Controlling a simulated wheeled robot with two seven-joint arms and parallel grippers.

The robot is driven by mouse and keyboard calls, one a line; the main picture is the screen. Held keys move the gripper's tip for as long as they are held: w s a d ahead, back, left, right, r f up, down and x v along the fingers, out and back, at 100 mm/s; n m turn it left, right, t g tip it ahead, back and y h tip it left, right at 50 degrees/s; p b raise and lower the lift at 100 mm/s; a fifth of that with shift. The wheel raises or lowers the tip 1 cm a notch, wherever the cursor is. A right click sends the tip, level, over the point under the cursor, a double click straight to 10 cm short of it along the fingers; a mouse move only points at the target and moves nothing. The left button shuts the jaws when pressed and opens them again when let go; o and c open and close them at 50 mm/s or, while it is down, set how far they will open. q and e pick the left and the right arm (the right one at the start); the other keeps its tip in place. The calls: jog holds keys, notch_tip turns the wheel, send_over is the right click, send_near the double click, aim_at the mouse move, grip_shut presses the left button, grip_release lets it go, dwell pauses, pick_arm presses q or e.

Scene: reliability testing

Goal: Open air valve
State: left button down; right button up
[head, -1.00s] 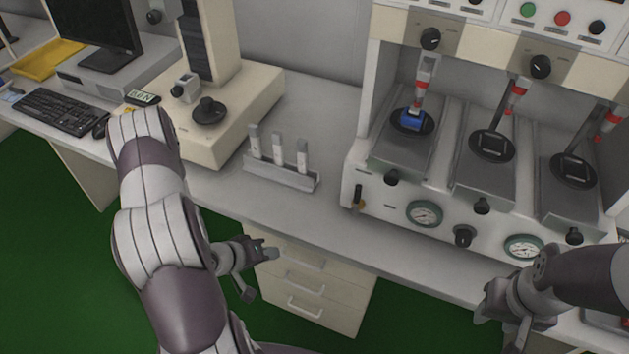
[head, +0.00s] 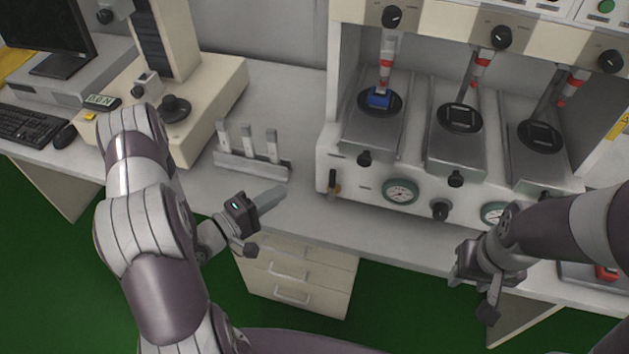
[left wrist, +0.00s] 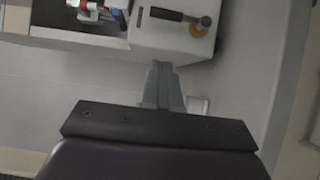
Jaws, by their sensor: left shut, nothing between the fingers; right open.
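A small valve with a dark lever and a brass-coloured base (head: 334,184) is on the lower left of the testing machine's front (head: 365,190); I take it for the air valve. The lever hangs down in the head view. In the left wrist view the valve (left wrist: 184,17) is at the top, with a dark handle and brass fitting. My left gripper (head: 272,197) is shut and empty, left of the valve and apart from it. Its closed fingers (left wrist: 162,85) point toward the machine. My right gripper (head: 480,288) is open at the right, before the machine's front; its fingers are partly hidden.
A rack with several grey blocks (head: 250,165) stands on the table behind my left gripper. A beige instrument (head: 205,95) is further left. Gauges (head: 401,192) and black knobs (head: 441,209) line the machine's front. Drawers (head: 300,275) are below the table.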

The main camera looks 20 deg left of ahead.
aim_at(332, 184)
pick_arm(q)
jog(key=w+d+p, duration=0.1)
jog(key=w+d, duration=0.4)
jog(key=d, duration=0.2)
jog(key=shift+w+d, duration=0.3)
jog(key=shift+w, duration=0.1)
jog(key=shift+d+r+p, duration=0.15)
jog(key=shift+p, duration=0.25)
